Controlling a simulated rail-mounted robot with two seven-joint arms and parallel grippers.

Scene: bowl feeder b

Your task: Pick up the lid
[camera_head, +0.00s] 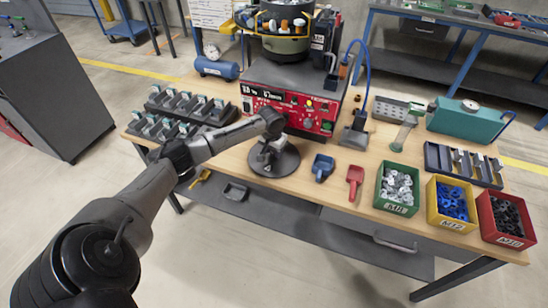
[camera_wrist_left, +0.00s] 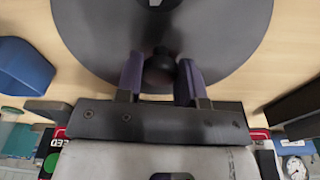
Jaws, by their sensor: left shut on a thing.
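The lid (camera_head: 286,165) is a round dark grey disc with a knob, at the front middle of the wooden workbench in the head view. It fills the top of the left wrist view (camera_wrist_left: 90,40). My left gripper (camera_head: 264,155) is over the lid's middle. In the left wrist view its two fingers (camera_wrist_left: 161,75) stand on either side of the black knob and are shut on it. The lid looks flat and at or very near the bench top; I cannot tell whether there is a gap under it. My right gripper is not in view.
Behind the lid stands the red control box (camera_head: 290,105) with the bowl feeder (camera_head: 284,42) on top. A blue scoop (camera_head: 322,167) and a red scoop (camera_head: 355,180) lie to the right, then the green bin (camera_head: 381,200). Dark fixture racks (camera_head: 190,105) stand at left.

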